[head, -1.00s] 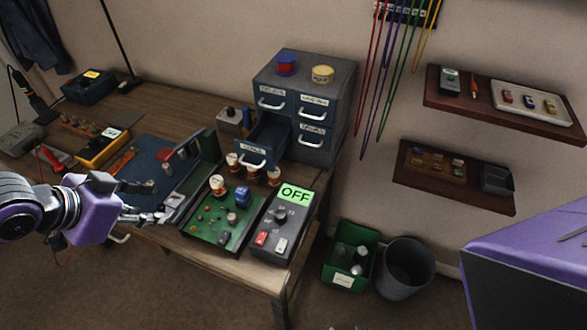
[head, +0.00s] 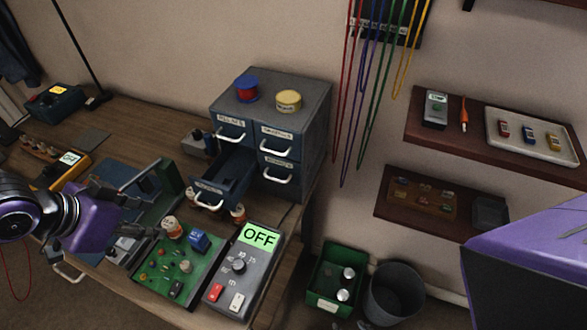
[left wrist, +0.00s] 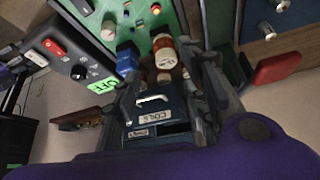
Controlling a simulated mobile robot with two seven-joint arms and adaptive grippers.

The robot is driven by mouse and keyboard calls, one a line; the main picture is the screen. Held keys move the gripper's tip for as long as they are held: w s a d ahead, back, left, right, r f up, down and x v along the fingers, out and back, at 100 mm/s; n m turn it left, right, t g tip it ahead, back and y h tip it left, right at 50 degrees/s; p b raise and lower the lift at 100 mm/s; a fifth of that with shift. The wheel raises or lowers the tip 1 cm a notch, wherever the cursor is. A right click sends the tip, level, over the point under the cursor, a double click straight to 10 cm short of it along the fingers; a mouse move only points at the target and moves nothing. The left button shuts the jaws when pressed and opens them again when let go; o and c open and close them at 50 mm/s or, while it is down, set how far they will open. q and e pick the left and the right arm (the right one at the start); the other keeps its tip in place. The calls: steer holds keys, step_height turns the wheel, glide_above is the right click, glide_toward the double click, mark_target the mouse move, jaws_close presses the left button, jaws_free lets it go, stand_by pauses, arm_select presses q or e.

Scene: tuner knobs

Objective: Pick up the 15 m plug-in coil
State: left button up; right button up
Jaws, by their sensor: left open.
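Several white-and-copper coils stand near the open drawer. One coil (head: 172,228) is at the back of the green circuit board (head: 160,285), and another coil (head: 238,213) is below the drawer front, partly hidden. Their markings are too small to read, so I cannot tell which is the 15 m one. My left gripper (head: 138,220) is open and empty, left of the board and the nearer coil. In the left wrist view, coils (left wrist: 163,50) show beyond and between the open fingers (left wrist: 168,72). My right gripper is not in view.
The open coil drawer (head: 224,178) juts from the grey cabinet (head: 310,110). A grey box reading OFF (head: 240,275) stands right of the board. A blue part (head: 198,241) sits on the board. A green bin (head: 322,275) and a grey bin (head: 385,300) stand on the floor.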

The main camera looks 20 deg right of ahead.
mark_target(167, 226)
arm_select(q)
steer(key=x, duration=0.7)
steer(key=shift+w+f, duration=0.2)
steer(key=shift+w, duration=0.05)
jaws_close()
